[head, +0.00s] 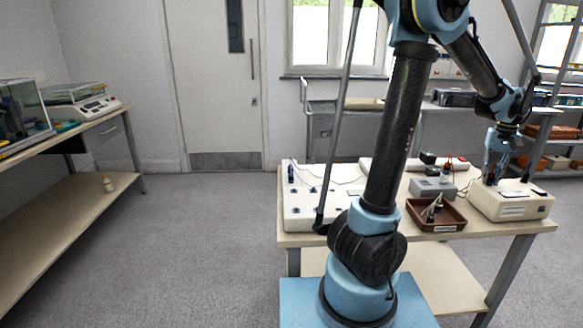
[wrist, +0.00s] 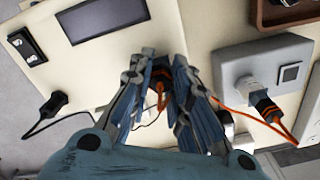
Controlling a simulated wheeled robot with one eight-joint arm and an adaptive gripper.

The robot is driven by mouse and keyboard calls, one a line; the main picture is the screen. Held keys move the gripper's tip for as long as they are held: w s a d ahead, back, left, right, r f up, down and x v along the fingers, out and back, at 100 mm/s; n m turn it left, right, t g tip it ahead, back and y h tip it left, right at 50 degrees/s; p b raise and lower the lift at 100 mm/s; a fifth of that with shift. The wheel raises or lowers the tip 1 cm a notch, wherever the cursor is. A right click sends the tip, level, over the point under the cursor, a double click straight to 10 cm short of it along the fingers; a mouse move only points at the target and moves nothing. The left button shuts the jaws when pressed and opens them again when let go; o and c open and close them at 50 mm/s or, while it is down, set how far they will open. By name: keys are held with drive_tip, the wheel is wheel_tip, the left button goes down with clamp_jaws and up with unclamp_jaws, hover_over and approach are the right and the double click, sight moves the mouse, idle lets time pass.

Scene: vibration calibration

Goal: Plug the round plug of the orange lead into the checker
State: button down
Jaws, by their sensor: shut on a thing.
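My gripper (wrist: 160,76) is shut on the round plug (wrist: 160,72), which is dark with orange bands. The orange lead runs from the plug down between my fingers. The cream box with a dark display, apparently the checker (wrist: 105,62), lies under and left of my gripper in the wrist view. In the head view my gripper (head: 494,180) points down at the back of this cream box (head: 512,204). The fingers hide the plug's tip and any socket below it, so I cannot tell whether the plug is in.
A grey box (wrist: 232,66) at the right has another orange-banded plug (wrist: 266,106) in it. A black plug (wrist: 54,102) with a black cable is at the cream box's near edge. In the head view, a brown tray (head: 460,214) and a white panel (head: 300,212) share the table.

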sight(491, 174)
drive_tip(key=c, duration=1.4)
unclamp_jaws()
drive_tip(key=shift+r, duration=0.15)
drive_tip(key=shift+r, duration=2.35)
